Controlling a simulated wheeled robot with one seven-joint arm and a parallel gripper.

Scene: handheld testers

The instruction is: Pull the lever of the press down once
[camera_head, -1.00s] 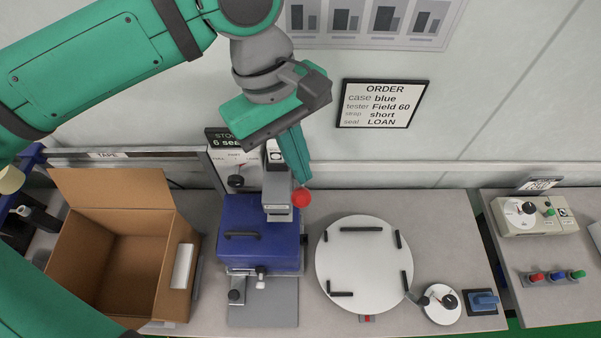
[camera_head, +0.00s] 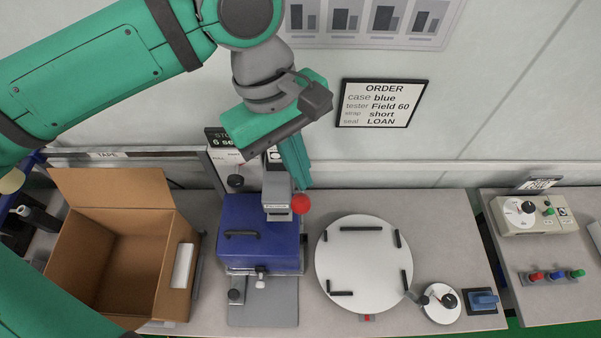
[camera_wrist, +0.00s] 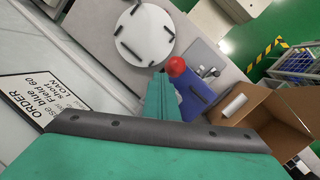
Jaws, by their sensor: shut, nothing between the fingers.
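The press (camera_head: 277,205) stands at the back of the bench, with a grey head over a blue case (camera_head: 262,246). Its lever ends in a red ball knob (camera_head: 300,204) on the right side of the head. My gripper (camera_head: 303,186) points down from above, fingers shut and empty, with the tips just above or behind the knob. In the wrist view the knob (camera_wrist: 176,66) shows just beyond the shut fingertips (camera_wrist: 160,76). I cannot tell whether the fingers touch it. The lever arm itself is mostly hidden.
An open cardboard box (camera_head: 125,262) stands left of the press. A round white turntable (camera_head: 364,263) with black blocks lies to the right, with a small dial (camera_head: 441,304) beside it. An order sign (camera_head: 382,104) hangs on the wall behind. A separate bench with a control box (camera_head: 534,214) is at the far right.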

